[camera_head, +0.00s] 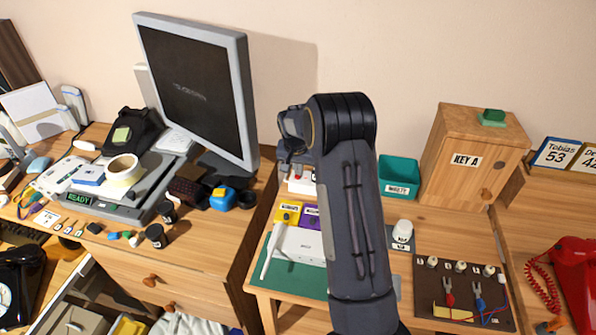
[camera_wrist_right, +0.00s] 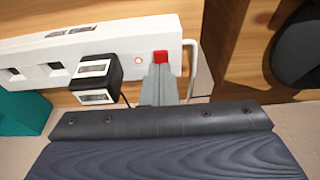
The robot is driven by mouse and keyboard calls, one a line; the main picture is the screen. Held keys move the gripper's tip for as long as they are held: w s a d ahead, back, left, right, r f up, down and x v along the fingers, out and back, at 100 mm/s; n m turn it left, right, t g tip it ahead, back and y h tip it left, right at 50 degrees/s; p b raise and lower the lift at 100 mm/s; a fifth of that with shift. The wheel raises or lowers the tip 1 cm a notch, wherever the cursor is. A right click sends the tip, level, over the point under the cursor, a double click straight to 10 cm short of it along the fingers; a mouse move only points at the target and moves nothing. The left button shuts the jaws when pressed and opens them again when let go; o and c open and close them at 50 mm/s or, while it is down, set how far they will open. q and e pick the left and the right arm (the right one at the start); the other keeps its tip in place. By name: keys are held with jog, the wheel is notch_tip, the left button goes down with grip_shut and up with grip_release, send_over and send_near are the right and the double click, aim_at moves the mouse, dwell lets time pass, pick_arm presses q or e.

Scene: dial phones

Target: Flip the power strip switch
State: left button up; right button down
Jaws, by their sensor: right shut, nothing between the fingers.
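The white power strip (camera_wrist_right: 110,50) runs across the top left of the right wrist view. Its red switch (camera_wrist_right: 160,56) is near its right end, with a small reddish round light (camera_wrist_right: 138,60) beside it. My right gripper (camera_wrist_right: 159,72) is shut and empty. Its fingertips are right at the lower edge of the red switch and partly cover it; I cannot tell whether they touch. In the head view the right gripper (camera_head: 287,165) is over the back of the middle desk, and only a bit of the strip (camera_head: 302,184) shows behind my arm. My left gripper is not in view.
A black adapter (camera_wrist_right: 95,78) is plugged into the strip beside my fingers. A white cable (camera_wrist_right: 191,70) leaves its right end. The monitor (camera_head: 195,85) stands left of my arm; a teal bin (camera_head: 398,178) and wooden key box (camera_head: 470,155) stand right.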

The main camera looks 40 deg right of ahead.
jog(key=shift+d+f, duration=0.25)
jog(key=shift+f, duration=0.15)
jog(key=shift+s+a+r+p, duration=0.15)
jog(key=shift+a+p, duration=0.2)
jog(key=shift+p, duration=0.05)
jog(key=shift+f+h+b, duration=0.2)
jog(key=shift+h+b, duration=0.1)
jog(key=shift+b, duration=0.25)
jog(key=shift+r, duration=0.75)
jog(key=v, duration=1.3)
jog(key=s+a+r+n+t+y+p, duration=0.1)
jog(key=s+a+n+y, duration=0.2)
jog(key=s+a, duration=0.8)
jog(key=s+a+r+n+t+y, duration=0.1)
jog(key=s+a+n, duration=0.4)
jog(key=s+a, duration=0.6)
jog(key=s+t+y, duration=0.1)
jog(key=s+y, duration=0.1)
jog(key=s, duration=0.5)
jog(key=shift+s+a+n+t+y+p, duration=0.25)
jog(key=shift+a+n+t+y+p, duration=0.05)
jog(key=shift+a+p, duration=0.1)
jog(key=shift+r, duration=0.15)
